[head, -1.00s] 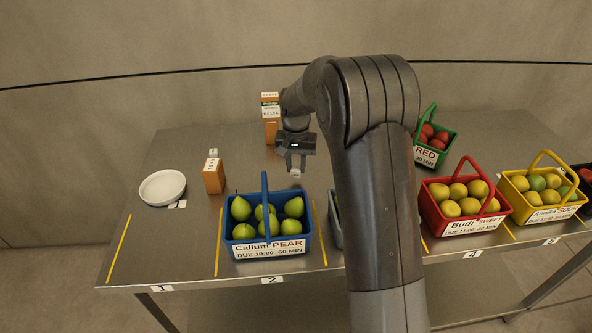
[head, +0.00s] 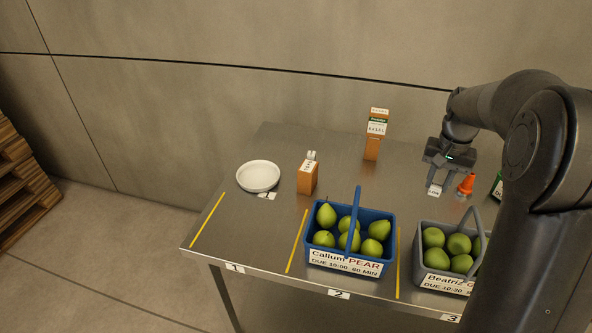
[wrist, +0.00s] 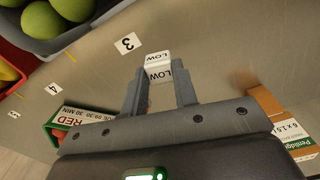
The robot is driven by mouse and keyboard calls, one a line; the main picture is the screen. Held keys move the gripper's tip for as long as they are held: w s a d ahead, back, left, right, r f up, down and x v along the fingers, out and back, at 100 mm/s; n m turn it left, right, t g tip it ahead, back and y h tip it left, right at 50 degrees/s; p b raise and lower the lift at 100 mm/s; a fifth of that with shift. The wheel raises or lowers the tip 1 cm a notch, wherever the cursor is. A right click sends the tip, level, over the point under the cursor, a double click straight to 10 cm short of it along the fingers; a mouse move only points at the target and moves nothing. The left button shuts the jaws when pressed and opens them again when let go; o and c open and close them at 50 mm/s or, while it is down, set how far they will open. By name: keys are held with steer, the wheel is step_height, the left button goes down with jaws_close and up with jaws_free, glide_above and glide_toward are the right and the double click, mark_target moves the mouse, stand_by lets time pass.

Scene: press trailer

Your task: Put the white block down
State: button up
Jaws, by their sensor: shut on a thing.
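The white block (head: 434,191) is small and marked LOW. It sits between my gripper's fingertips (head: 440,183), and my gripper is shut on it. In the wrist view the block (wrist: 158,66) shows clearly at the tips of the two fingers (wrist: 160,84), with LOW on two faces. The block is over the steel table (head: 240,222), right of the tall orange carton and behind the grey basket. I cannot tell whether its underside touches the table.
An orange cone (head: 467,184) stands close right of my gripper. The tall carton (head: 376,135) is to its left. Blue pear basket (head: 350,267) and grey basket (head: 446,284) line the front. A white dish (head: 258,176) and small orange carton (head: 308,178) stand left.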

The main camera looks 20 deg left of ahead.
steer(key=w+a+n, duration=0.1)
steer(key=w+a, duration=0.4)
steer(key=a, duration=0.8)
steer(key=n, duration=0.2)
glide_above(263, 181)
steer(key=f, duration=0.6)
steer(key=shift+d+f, duration=0.1)
steer(key=shift+d, duration=0.25)
steer(key=shift+s+a+f, duration=0.1)
steer(key=shift+a+f, duration=0.2)
steer(key=shift+f, duration=1.85)
steer(key=o, duration=1)
steer(key=shift+f, duration=0.1)
step_height(263, 181, up, 12)
steer(key=shift+r, duration=0.15)
